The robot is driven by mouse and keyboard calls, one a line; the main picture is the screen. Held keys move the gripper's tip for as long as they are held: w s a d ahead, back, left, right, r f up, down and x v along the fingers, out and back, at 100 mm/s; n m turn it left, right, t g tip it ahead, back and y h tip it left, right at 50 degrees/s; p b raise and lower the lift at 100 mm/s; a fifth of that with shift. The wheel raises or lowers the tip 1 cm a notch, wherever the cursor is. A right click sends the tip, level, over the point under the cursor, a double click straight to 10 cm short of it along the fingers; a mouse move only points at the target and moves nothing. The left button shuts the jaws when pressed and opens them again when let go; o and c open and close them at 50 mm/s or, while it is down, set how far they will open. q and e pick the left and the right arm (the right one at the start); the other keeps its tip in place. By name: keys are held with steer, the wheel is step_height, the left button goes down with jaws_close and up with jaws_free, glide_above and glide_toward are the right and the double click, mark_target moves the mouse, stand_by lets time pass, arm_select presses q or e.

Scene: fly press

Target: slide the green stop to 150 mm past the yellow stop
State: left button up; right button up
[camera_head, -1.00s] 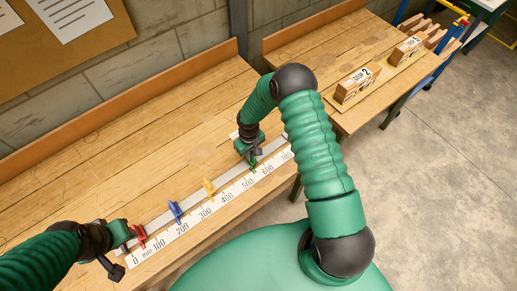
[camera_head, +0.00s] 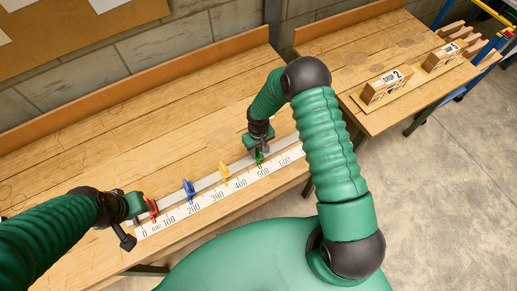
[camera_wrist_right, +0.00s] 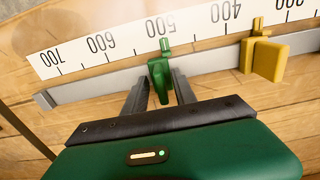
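The green stop (camera_head: 260,157) sits on the rail with its pointer close to the 500 mark; the right wrist view shows it (camera_wrist_right: 159,82) between my right gripper's two fingers. My right gripper (camera_wrist_right: 161,85) is closed in around it, one finger on each side. It also shows in the head view (camera_head: 260,149). The yellow stop (camera_head: 225,171), also in the wrist view (camera_wrist_right: 264,58), points about midway between 300 and 400. My left gripper (camera_head: 139,209) is at the zero end of the rail, beside the red stop (camera_head: 152,207); its fingers are not clear.
The blue stop (camera_head: 189,190) is on the rail between the red and yellow stops. The white scale (camera_head: 205,206) runs along the rail's near side. Wooden blocks (camera_head: 388,86) sit on a second bench at right. The bench behind the rail is clear.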

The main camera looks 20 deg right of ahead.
mark_target(258, 148)
step_height(258, 148, up, 17)
steer(key=b, duration=0.2)
steer(key=shift+b, duration=0.35)
steer(key=shift+f, duration=0.1)
steer(key=s+a+t+b, duration=0.1)
steer(key=s+b, duration=0.4)
steer(key=s, duration=0.9)
steer(key=shift+s+a+f+m+t+b, duration=0.2)
steer(key=shift+a+m+t+b, duration=0.15)
steer(key=shift+t, duration=0.45)
steer(key=shift+s+r, duration=0.15)
